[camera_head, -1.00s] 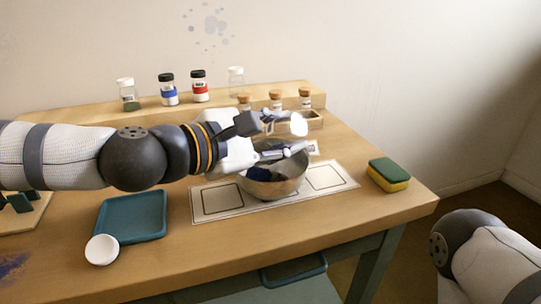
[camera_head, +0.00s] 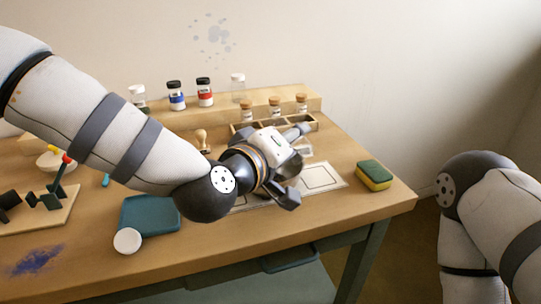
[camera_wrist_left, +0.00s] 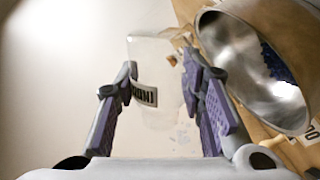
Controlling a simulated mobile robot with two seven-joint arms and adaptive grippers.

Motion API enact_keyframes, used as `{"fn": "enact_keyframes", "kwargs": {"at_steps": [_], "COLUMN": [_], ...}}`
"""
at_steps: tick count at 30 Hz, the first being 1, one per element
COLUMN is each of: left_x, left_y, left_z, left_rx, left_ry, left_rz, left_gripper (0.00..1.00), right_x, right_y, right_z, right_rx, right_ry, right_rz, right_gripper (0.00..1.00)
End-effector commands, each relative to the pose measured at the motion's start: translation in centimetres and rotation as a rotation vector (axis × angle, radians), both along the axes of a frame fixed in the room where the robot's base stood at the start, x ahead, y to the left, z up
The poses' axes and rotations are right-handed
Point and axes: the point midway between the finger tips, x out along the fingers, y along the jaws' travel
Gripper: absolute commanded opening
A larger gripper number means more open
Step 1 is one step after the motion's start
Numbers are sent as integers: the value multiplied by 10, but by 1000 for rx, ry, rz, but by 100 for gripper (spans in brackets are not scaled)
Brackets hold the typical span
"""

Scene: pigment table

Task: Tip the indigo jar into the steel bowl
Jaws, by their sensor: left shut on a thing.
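My left gripper (camera_wrist_left: 160,100) is shut on the indigo jar (camera_wrist_left: 160,62). The jar is clear, with a white label reading in part "INDI" upside down, and no powder clearly shows in it. The steel bowl (camera_wrist_left: 225,45) is right of the jar in the wrist view, with dark blue powder (camera_wrist_left: 277,65) inside.
A teal tray (camera_head: 150,215), a white lid (camera_head: 127,241) and spilled blue powder (camera_head: 36,259) are at the front left. A sponge (camera_head: 374,174) is right of the mat (camera_head: 325,177).

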Motion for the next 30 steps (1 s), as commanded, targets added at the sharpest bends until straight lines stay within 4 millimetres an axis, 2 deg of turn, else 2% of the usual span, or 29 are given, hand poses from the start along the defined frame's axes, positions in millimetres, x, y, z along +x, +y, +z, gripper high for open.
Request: {"fn": "enact_keyframes", "kwargs": {"at_steps": [1,3,6,15,21,30], "left_x": [-3,-2,-8,-25,-28,-28], "left_y": [0,-1,-10,-32,-36,-36], "left_z": [19,12,9,4,4,4], "left_rx": [53,190,360,694,767,768], "left_ry": [-66,-170,-286,-548,-607,-606], "left_rz": [-1,-5,-8,-5,-2,-2], "left_gripper": [2,2,2,2,2,2], "right_x": [14,20,14,12,13,13], "right_y": [0,0,0,0,0,0], "right_z": [13,18,13,12,12,12], "right_rx": [0,0,0,0,0,0], "right_ry": [-54,-76,-54,-47,-48,-48], "right_rz": [1,0,1,1,1,1], "right_gripper": [53,53,53,53,53,53]}}
